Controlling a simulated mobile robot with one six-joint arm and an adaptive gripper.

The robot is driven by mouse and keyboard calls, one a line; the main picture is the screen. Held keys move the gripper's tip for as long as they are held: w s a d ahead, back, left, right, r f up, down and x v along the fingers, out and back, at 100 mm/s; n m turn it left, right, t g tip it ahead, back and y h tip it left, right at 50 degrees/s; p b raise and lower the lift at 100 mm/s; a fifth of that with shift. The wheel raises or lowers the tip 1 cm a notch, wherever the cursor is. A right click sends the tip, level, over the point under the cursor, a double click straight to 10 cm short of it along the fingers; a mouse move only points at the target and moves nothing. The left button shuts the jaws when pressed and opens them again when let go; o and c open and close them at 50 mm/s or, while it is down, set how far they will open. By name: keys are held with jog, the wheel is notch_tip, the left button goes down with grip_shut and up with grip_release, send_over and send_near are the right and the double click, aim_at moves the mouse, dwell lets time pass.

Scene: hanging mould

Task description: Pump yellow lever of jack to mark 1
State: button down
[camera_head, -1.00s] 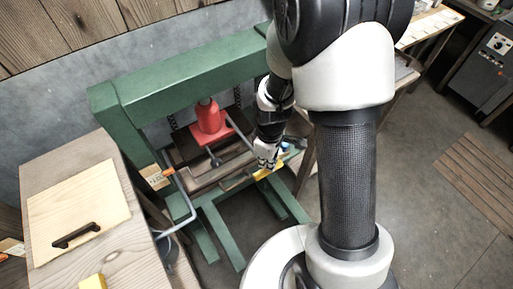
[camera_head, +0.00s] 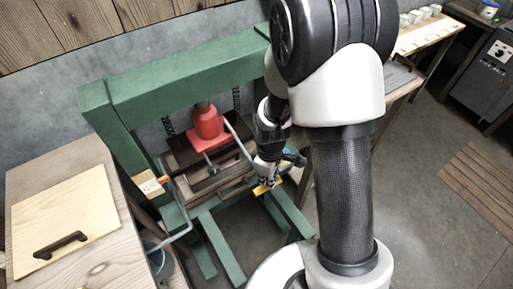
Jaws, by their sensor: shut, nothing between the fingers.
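The red jack (camera_head: 206,127) stands in the green press frame (camera_head: 170,85). A grey rod (camera_head: 238,137) slopes down to the right from beside the jack, and its lower part passes behind my arm. The yellow lever end (camera_head: 262,190) shows low at the right of the press. My gripper (camera_head: 268,183) is at the yellow piece, pointing down, with its fingers shut and nothing between them. It seems to touch the top of the yellow piece, but contact is too small to tell. A small tag (camera_head: 149,184) hangs at the left post; its writing cannot be read.
A wooden bench with a board and black handle (camera_head: 60,245) stands at the left. A workbench (camera_head: 425,38) is at the back right.

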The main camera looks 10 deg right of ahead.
notch_tip(320, 180, up, 13)
jog(key=p, duration=0.9)
jog(key=shift+f, duration=0.3)
notch_tip(320, 180, down, 14)
jog(key=b, duration=1.1)
jog(key=shift+f+b, duration=0.25)
jog(key=shift+b, duration=0.15)
notch_tip(320, 180, up, 15)
jog(key=p, duration=1.1)
jog(key=shift+p, duration=0.3)
jog(key=shift+f, duration=0.15)
